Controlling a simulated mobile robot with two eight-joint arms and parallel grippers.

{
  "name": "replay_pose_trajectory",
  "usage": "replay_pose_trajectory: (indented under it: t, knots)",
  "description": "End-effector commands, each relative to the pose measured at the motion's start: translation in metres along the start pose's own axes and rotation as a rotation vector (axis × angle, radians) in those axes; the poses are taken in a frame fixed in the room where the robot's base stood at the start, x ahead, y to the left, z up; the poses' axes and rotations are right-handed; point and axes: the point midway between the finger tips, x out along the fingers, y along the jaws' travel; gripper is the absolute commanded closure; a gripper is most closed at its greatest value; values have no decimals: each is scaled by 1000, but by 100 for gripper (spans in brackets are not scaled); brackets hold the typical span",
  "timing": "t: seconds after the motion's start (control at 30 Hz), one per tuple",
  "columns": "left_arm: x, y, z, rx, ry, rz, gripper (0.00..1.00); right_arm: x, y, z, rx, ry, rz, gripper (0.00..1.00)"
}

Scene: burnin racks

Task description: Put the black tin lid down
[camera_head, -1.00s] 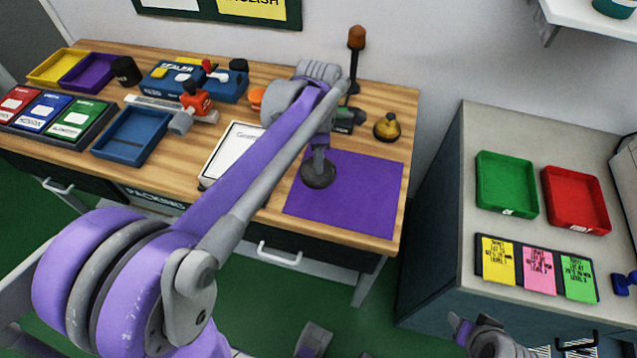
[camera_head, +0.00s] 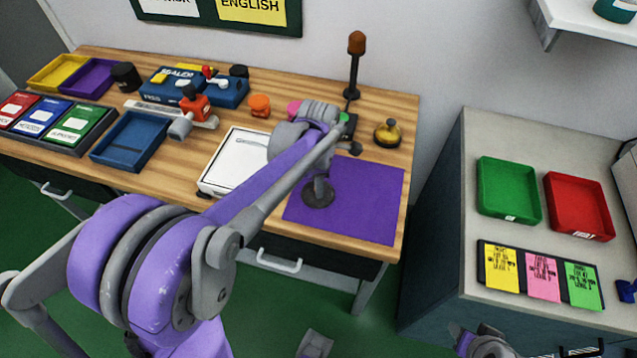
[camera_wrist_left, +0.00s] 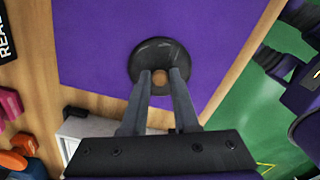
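The black tin lid (camera_head: 319,195) is a dark round disc at the left part of the purple mat (camera_head: 365,205). It lies flat at or very near the mat surface; I cannot tell whether it touches. In the left wrist view the lid (camera_wrist_left: 160,50) has a light brown knob (camera_wrist_left: 160,78). My left gripper (camera_head: 319,180) points down over the lid. Its two fingers (camera_wrist_left: 163,76) stand on either side of the knob and look closed on it. My right gripper (camera_head: 468,338) is only partly in view at the bottom edge, away from the lid.
A white box (camera_head: 228,175) stands left of the mat. A brass bell (camera_head: 387,134) and an orange-topped post (camera_head: 355,65) stand behind it. Blue (camera_head: 130,140), yellow and purple trays are at the left. The mat's right part is clear.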

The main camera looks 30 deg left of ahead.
Motion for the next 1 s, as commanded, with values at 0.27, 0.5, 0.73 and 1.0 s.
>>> replay_pose_trajectory:
  t: [0.27, 0.5, 0.73, 1.0]
  knots:
    - [0, 0, 0, 0, 0, 0, 45, 0, 0, 0, 0, 0, 0, 50]
    - [-7, 0, 0, 0, 0, 0, 45, -3, 0, -2, 0, 1, 0, 50]
    - [-48, 0, 0, 0, 0, 0, 45, -8, 0, -5, 0, 3, 0, 50]
    - [-102, 0, 0, 0, 0, 0, 45, -13, 0, -8, 0, 5, 0, 50]
